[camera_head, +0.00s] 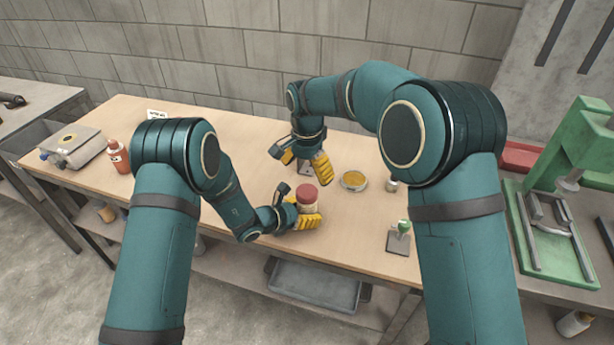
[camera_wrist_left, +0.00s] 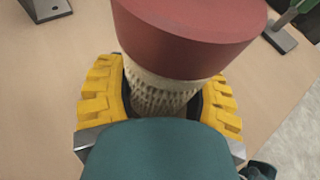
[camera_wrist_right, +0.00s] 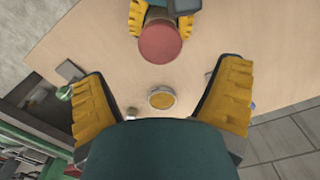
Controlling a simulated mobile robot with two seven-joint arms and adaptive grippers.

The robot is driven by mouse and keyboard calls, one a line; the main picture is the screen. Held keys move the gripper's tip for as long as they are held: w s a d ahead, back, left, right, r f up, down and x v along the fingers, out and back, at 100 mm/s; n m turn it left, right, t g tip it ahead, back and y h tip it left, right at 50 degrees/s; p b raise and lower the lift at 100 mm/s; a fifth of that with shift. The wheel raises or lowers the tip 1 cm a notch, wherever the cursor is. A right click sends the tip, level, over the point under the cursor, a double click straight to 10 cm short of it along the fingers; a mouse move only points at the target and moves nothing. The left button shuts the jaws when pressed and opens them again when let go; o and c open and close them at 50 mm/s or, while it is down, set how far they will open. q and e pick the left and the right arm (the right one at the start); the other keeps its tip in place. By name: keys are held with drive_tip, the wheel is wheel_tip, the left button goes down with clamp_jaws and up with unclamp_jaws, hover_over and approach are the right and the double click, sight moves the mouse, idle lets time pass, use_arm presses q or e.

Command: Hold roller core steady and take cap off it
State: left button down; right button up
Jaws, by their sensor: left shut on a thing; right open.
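The roller core (camera_wrist_left: 160,98) is a pale mesh tube, upright, with a wide red cap (camera_wrist_left: 190,35) on its top end. In the head view the red cap (camera_head: 307,191) shows above the yellow fingers. My left gripper (camera_head: 306,213) is shut around the core below the cap. The fingers hide part of the tube, and its lower end is hidden. My right gripper (camera_head: 305,162) is open and empty, behind the core and apart from it. In the right wrist view the cap (camera_wrist_right: 160,42) lies beyond the open fingers.
A round dish with yellow contents (camera_head: 353,181), a small jar (camera_head: 392,186) and a green-handled stamp (camera_head: 400,235) stand to the right on the wooden table (camera_head: 255,180). A red bottle (camera_head: 117,156) and a grey bag (camera_head: 72,145) are at the left. A green press (camera_head: 560,210) stands at far right.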

sight(307, 191)
drive_tip(key=shift+f, duration=3.85)
drive_tip(key=c, duration=1.3)
drive_tip(key=shift+n, duration=1.5)
drive_tip(key=o, duration=1.3)
drive_tip(key=shift+c, duration=0.2)
drive_tip(key=shift+r, duration=0.1)
